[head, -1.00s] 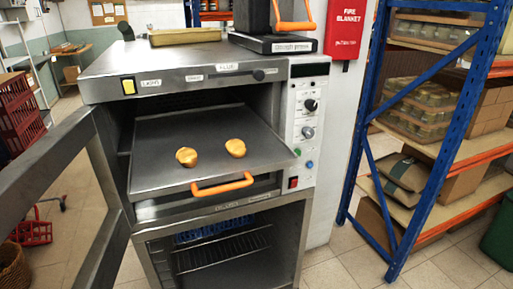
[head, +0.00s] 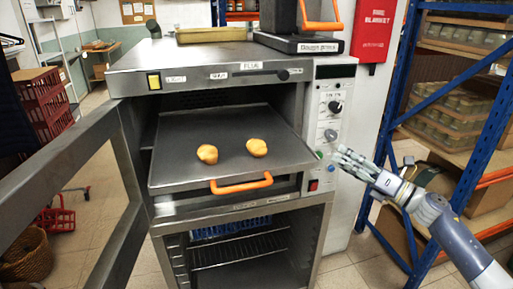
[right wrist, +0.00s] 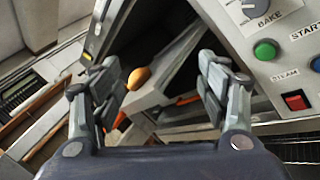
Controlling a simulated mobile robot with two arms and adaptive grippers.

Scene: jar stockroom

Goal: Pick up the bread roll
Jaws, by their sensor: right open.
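Two small golden bread rolls lie apart on a grey metal tray (head: 225,175) pulled partly out of the oven. One is the left roll (head: 207,154), the other the right roll (head: 257,147). My right gripper (head: 340,160) is open and empty, to the right of the tray, in front of the oven's control panel. In the right wrist view the open fingers (right wrist: 155,75) frame the tray's edge, and one roll (right wrist: 138,77) shows between them, farther off. I cannot tell which roll that is. My left gripper is not in view.
The oven door (head: 75,170) stands open on the left. An orange handle (head: 241,184) juts from the tray's front. The control panel (head: 328,125) is close to my right gripper. A blue-framed shelf (head: 400,100) with jars stands at the right.

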